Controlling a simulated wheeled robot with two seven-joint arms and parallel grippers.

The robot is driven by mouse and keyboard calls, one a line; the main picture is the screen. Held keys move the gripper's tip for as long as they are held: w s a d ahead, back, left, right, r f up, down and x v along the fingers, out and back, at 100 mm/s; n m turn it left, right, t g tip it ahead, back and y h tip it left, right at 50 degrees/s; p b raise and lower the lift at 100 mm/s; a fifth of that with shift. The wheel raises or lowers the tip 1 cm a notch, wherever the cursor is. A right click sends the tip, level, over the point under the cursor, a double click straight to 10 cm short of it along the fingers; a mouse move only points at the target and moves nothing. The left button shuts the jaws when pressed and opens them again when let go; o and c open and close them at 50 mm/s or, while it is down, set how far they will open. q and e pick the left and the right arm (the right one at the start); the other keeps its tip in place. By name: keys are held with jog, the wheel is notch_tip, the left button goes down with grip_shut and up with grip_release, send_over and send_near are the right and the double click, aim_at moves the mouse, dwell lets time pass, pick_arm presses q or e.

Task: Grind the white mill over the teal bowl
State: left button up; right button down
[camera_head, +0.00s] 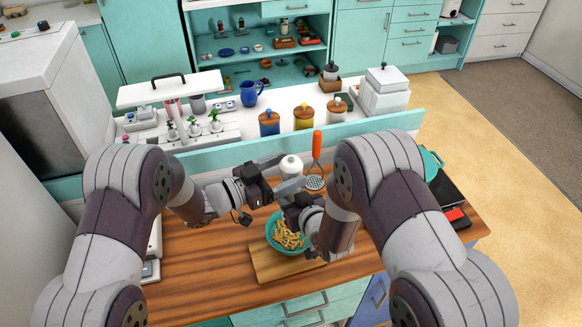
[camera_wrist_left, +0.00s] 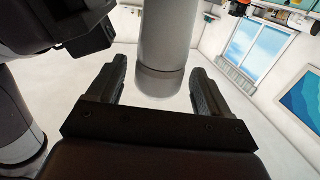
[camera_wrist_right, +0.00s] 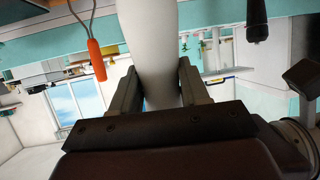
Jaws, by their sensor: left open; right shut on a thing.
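The white mill (camera_head: 291,165) is above the counter, just behind the teal bowl (camera_head: 273,241). In the head view the left gripper (camera_head: 287,187) reaches the mill from the left. The mill's lower end is hidden by my grippers.
An orange-handled utensil (camera_head: 316,146) stands close to the right of the mill; its handle (camera_wrist_right: 97,60) shows in the right wrist view. A wooden board (camera_head: 265,266) lies at the front. Lidded jars (camera_head: 304,116) line the back counter. The wooden counter is clear at left.

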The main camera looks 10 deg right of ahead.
pick_arm(q)
jog(key=shift+x, duration=0.8)
jog(key=c, duration=1)
jog(key=shift+o, duration=0.2)
jog(key=shift+g, duration=0.4)
jog(key=m+g, duration=0.2)
jog(key=g, duration=0.1)
jog(key=m+g, duration=0.2)
jog(key=g, duration=0.2)
jog(key=shift+w+m+h, duration=0.15)
jog(key=shift+m+h, duration=0.15)
jog(key=shift+h, duration=0.1)
jog(key=m+g, duration=0.2)
jog(key=g, duration=0.1)
jog(key=m+g+y, duration=0.1)
jog(key=m+g, duration=0.1)
jog(key=shift+f+g+y, duration=0.1)
jog(key=shift+g+y, duration=0.2)
jog(key=shift+g, duration=0.1)
jog(key=shift+w+d+m+g+y, duration=0.1)
jog(key=shift+m+g+y, duration=0.5)
jog(key=shift+g, duration=0.4)
jog(key=shift+m, duration=0.3)
jog(key=shift+s+g+y, duration=0.3)
jog(key=shift+g, duration=0.2)
